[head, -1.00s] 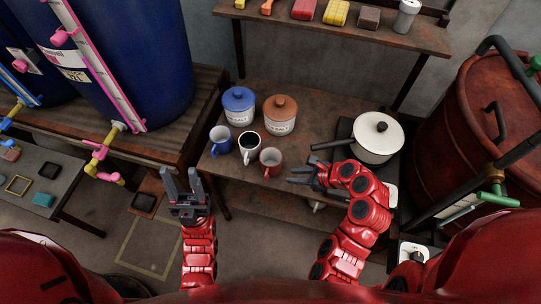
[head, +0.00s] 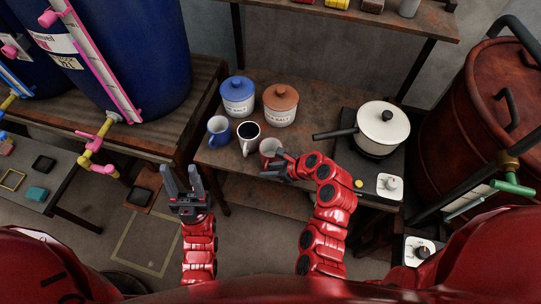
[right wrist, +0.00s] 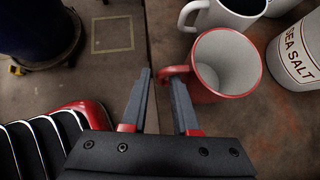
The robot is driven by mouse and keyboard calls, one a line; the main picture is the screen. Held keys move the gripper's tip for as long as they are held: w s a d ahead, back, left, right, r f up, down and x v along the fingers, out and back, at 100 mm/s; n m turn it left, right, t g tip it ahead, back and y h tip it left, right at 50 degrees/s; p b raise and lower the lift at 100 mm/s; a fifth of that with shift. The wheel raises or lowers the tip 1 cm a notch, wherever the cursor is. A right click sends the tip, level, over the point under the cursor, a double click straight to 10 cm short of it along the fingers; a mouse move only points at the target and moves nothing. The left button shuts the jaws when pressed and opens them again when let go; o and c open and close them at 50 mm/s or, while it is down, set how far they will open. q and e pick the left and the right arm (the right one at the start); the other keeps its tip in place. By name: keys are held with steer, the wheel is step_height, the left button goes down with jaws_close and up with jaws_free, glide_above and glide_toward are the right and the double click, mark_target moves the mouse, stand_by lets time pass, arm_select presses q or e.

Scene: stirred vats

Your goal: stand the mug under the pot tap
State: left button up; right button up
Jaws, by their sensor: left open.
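A red mug (head: 270,148) with a pale inside stands on the brown table, partly hidden by my right gripper (head: 273,172). In the right wrist view the red mug (right wrist: 225,65) is upright and looks empty. My right gripper (right wrist: 160,82) is open, its fingertips either side of the mug's handle; I cannot tell if they touch it. My left gripper (head: 184,180) is open and empty, left of the table. A pink tap (head: 98,150) sits on a yellow pipe from the blue vat. A green-handled tap (head: 512,187) is by the rust-red vessel (head: 500,120). No tap is labelled "pot".
A white mug (head: 248,140) with dark contents and a blue mug (head: 219,131) stand left of the red one. Blue (head: 238,97) and orange (head: 281,105) lidded jars stand behind. A white saucepan (head: 382,130) sits on a hob at right. Table between jars and saucepan is clear.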

mark_target(260, 171)
steer(key=shift+p+x, duration=0.5)
steer(key=shift+x, duration=2.1)
jaws_close()
